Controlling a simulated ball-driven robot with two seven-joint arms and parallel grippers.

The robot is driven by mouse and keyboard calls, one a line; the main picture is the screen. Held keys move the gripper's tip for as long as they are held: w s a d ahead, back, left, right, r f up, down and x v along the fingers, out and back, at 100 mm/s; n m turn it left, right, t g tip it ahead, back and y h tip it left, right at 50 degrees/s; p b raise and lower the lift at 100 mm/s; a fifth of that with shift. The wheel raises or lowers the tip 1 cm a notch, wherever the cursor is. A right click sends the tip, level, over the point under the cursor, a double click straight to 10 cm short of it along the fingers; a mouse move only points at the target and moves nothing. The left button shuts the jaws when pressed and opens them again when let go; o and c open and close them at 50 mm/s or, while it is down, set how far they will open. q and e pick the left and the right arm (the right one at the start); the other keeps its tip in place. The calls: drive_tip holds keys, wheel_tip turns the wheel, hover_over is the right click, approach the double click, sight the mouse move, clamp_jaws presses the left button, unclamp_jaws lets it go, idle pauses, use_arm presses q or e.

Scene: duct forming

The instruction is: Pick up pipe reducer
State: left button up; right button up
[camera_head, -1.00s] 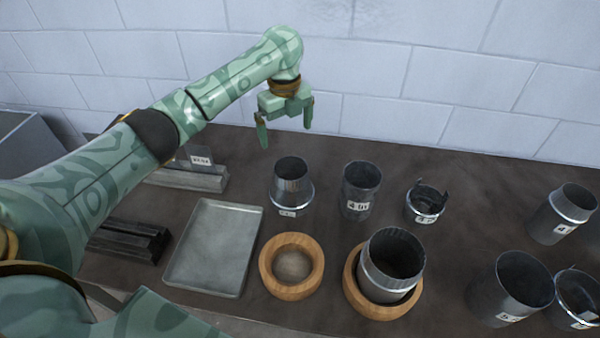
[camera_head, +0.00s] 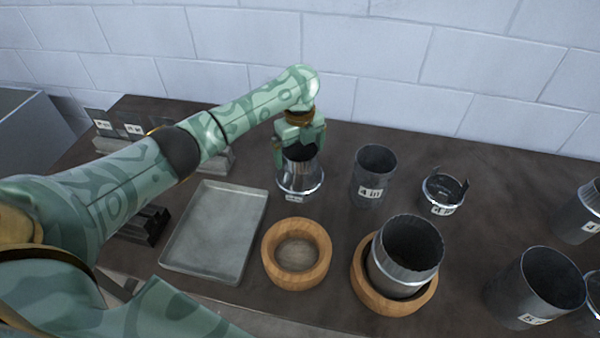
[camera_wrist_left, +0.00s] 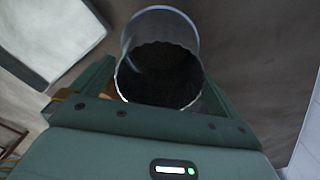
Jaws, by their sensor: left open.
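The pipe reducer (camera_head: 300,178) is a shiny metal piece, wide at its base and narrower at the top, standing upright on the dark table with a small label at its foot. My left gripper (camera_head: 299,156) is open and points down at its top, with the fingers on either side of the rim. In the left wrist view the reducer's open mouth (camera_wrist_left: 160,75) lies between the fingers. Whether the fingers touch it cannot be told. My right gripper is not in view.
A grey tray (camera_head: 215,232) and an empty wooden ring (camera_head: 296,254) lie in front. Another wooden ring (camera_head: 372,297) holds a metal pipe (camera_head: 405,255). A labelled 4 in pipe (camera_head: 373,176) stands close on the right, then a short notched piece (camera_head: 441,193). The wall is behind.

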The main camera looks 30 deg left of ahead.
use_arm(q)
wheel_tip(320, 180, down, 2)
drive_tip(key=shift+f, duration=0.1)
drive_tip(key=shift+r, duration=0.2)
drive_tip(key=shift+c, duration=0.7)
drive_tip(key=c, duration=1)
